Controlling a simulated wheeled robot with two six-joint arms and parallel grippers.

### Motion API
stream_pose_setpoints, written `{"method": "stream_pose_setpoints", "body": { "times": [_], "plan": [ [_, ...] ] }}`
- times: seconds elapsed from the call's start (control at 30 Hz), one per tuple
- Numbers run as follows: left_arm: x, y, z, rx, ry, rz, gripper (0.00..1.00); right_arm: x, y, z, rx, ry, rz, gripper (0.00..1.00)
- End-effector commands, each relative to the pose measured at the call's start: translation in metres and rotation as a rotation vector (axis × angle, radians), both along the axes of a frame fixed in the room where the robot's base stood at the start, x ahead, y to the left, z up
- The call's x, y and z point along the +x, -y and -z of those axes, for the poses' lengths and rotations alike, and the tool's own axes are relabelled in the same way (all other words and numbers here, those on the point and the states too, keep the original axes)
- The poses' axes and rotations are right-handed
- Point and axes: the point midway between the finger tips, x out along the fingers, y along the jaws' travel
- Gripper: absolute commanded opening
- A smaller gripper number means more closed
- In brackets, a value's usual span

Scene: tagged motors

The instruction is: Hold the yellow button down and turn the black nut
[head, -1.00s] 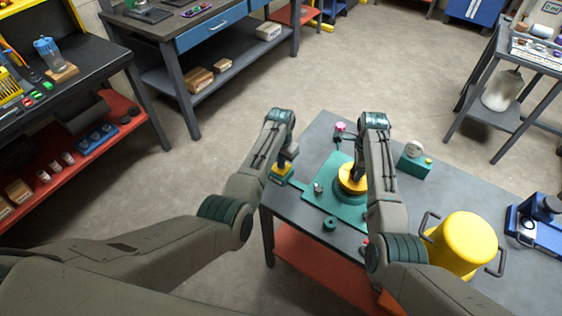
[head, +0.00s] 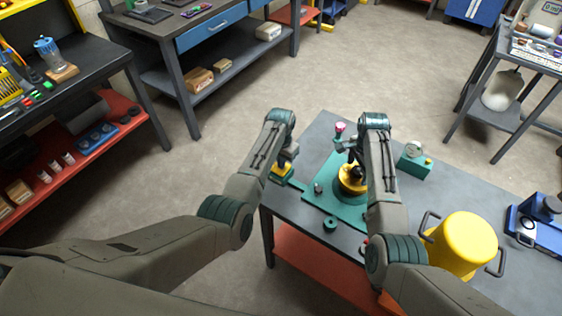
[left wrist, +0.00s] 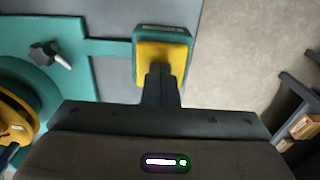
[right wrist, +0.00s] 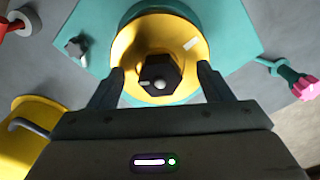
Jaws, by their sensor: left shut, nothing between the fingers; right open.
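The yellow button (head: 281,170) sits on a teal box at the left edge of the table. My left gripper (left wrist: 160,70) is shut, with its tips at the face of the yellow button (left wrist: 150,52); they look to be touching it, but how far it is pressed I cannot tell. The black nut (right wrist: 160,72) is a hex piece at the centre of a yellow disc (right wrist: 130,48) on a round teal base. My right gripper (right wrist: 160,69) is open, its fingers on either side of the nut with a gap at each side. The nut (head: 358,172) also shows in the head view.
A teal plate (head: 325,198) carries the disc and a grey knob (right wrist: 76,48). A pink-topped part (right wrist: 303,88) is beside the plate. A teal gauge box (head: 414,166) and a yellow pot (head: 464,242) with handles stand to the right. A teal ring (head: 330,224) lies near the front edge.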

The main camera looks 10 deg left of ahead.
Motion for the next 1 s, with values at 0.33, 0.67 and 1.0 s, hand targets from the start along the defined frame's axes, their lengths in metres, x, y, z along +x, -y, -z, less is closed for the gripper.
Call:
{"method": "stream_pose_setpoints", "body": {
  "times": [0.33,0.67,1.0],
  "plan": [
    [-0.0012,-0.0008,0.002,0.001,-0.003,0.0,0.0,-0.0013,0.001,0.0002,0.0,0.0,-0.474,0.73],
    [-0.0013,-0.0009,0.002,0.002,-0.004,0.0,0.0,-0.0022,0.0016,0.0001,-0.001,0.001,-0.817,0.73],
    [-0.0013,-0.0008,0.002,0.002,-0.004,0.0,0.0,-0.0023,0.0016,0.0009,-0.001,0.001,-0.831,0.73]
  ]
}}
